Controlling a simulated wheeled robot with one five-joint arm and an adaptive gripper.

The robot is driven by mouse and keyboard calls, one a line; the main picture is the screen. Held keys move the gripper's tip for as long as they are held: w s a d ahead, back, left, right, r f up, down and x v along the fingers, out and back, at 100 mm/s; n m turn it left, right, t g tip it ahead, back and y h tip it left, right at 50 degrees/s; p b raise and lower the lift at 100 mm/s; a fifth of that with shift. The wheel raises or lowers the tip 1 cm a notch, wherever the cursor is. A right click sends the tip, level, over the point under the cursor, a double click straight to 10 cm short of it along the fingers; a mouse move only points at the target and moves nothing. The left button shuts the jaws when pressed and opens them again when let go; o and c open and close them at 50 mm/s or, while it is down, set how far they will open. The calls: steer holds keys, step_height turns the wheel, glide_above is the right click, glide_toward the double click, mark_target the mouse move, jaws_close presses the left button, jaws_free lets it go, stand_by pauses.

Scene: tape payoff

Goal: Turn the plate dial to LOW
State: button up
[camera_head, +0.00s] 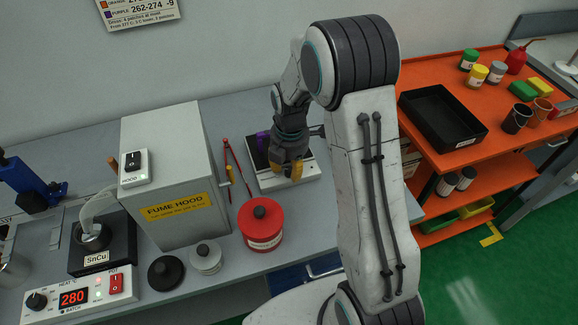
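A low white unit with a dark top, which looks like the plate (262,182), sits on the grey bench just right of the fume hood. My gripper (288,173) points down over its front part, with yellow-orange pieces at its end. No dial can be made out on this unit; the gripper and arm cover part of it. Whether the fingers touch anything, or are open or shut, cannot be told. A purple object (262,140) stands at the plate's back left, partly behind the gripper.
The fume hood (170,170) stands left of the plate, with red tongs (232,165) between. A red lidded pot (261,225) stands in front. Far left, a solder pot unit (75,298) has a black knob and reads 280. An orange shelf (420,75) with a black tray stands right.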

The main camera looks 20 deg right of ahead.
steer(key=shift+f, duration=0.5)
steer(key=shift+o, duration=0.2)
jaws_close()
